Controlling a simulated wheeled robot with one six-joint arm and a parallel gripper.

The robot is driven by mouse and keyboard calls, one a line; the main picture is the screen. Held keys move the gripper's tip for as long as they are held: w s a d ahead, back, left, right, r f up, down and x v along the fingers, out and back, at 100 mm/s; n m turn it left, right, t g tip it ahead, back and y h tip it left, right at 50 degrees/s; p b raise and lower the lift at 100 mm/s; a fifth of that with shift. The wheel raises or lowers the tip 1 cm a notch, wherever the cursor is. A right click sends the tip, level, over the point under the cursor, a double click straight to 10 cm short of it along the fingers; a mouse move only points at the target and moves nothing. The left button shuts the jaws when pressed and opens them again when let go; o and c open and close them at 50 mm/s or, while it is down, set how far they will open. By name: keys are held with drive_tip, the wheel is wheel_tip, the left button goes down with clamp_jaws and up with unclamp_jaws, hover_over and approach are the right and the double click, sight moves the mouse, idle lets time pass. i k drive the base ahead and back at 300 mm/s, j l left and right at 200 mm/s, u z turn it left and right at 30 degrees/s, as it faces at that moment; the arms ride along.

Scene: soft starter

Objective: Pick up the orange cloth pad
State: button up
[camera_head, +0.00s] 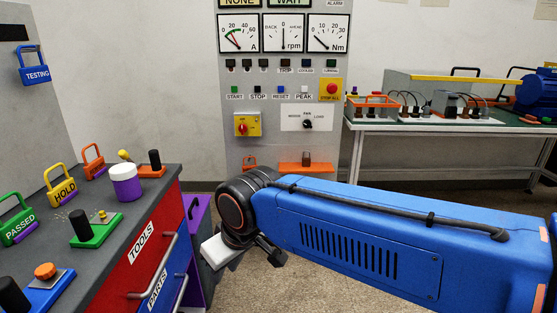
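I cannot make out an orange cloth pad for certain. A flat orange piece (152,171) lies at the far end of the grey bench top, with a black cylinder standing at it; I cannot tell if it is cloth. My gripper (245,256) hangs at the end of my blue arm, in front of the panel and to the right of the bench. A pale block and dark parts show at its end. The arm's dark wrist hides part of it, so its opening is unclear. I see nothing held in it.
The grey bench (135,199) holds several coloured padlocks, a white jar with a purple band (125,182) and a green block (97,231). A control panel (285,110) has an orange ledge (305,168).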

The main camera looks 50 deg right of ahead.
sight(530, 120)
drive_tip(key=z, duration=3.1)
drive_tip(key=i+u, duration=0.1)
drive_tip(key=i, duration=1.25)
